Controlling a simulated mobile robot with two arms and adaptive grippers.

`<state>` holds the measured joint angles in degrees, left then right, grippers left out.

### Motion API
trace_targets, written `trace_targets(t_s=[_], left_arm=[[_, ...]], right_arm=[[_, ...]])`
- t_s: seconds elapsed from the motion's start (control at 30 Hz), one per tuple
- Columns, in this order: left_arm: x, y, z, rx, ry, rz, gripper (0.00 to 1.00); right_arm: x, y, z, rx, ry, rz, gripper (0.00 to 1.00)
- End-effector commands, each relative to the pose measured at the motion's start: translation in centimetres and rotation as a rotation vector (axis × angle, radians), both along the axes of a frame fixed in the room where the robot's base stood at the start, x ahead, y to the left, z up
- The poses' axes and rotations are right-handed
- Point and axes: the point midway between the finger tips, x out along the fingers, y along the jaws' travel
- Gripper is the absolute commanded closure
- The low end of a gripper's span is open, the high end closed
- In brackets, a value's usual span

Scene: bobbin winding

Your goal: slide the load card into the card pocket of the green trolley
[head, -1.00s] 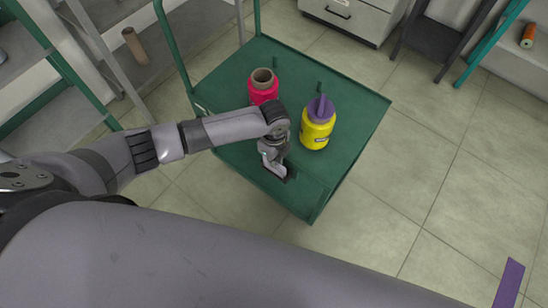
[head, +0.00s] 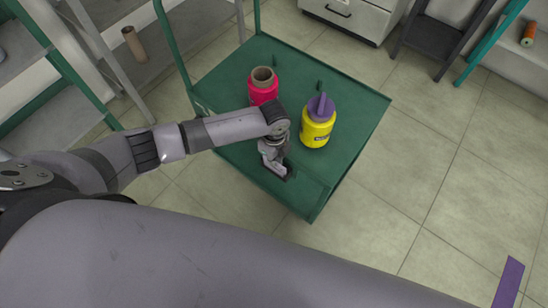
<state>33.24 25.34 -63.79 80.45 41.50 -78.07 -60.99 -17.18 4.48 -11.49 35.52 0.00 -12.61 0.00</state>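The green trolley (head: 352,98) stands in the upper middle of the head view. My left gripper (head: 284,172) points down at the near part of its deck, in front of the yellow bobbin. Its fingers are small and dark here, and I cannot tell whether they are open or shut, or whether they hold anything. I cannot make out a load card in the gripper or a card pocket; the gripper covers part of the near edge. My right gripper is not in view.
On the trolley stand a pink-red bobbin (head: 262,92) and a yellow bobbin (head: 317,132) with a purple top, close to my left wrist. A flat purple strip (head: 508,283) shows at lower right. Grey shelving (head: 110,50) is at left. The tiled floor (head: 440,190) at right is clear.

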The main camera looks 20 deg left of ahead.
Motion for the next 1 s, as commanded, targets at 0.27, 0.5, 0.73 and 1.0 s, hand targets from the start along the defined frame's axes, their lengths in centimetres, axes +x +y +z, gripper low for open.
trace_targets(t_s=[0.27, 0.5, 0.73, 1.0], left_arm=[[0.0, 0.0, 0.0, 0.000, 0.000, 0.000, 0.78], [0.0, 0.0, 0.0, 0.000, -0.001, 0.000, 0.72], [0.1, 0.0, 0.4, -0.002, -0.003, 0.000, 0.72], [0.2, 0.0, 5.0, -0.003, -0.006, -0.001, 0.72]], right_arm=[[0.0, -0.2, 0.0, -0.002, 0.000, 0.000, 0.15], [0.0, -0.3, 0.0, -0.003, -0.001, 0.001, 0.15], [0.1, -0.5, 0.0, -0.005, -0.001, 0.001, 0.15], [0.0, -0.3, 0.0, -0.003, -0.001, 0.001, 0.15]])
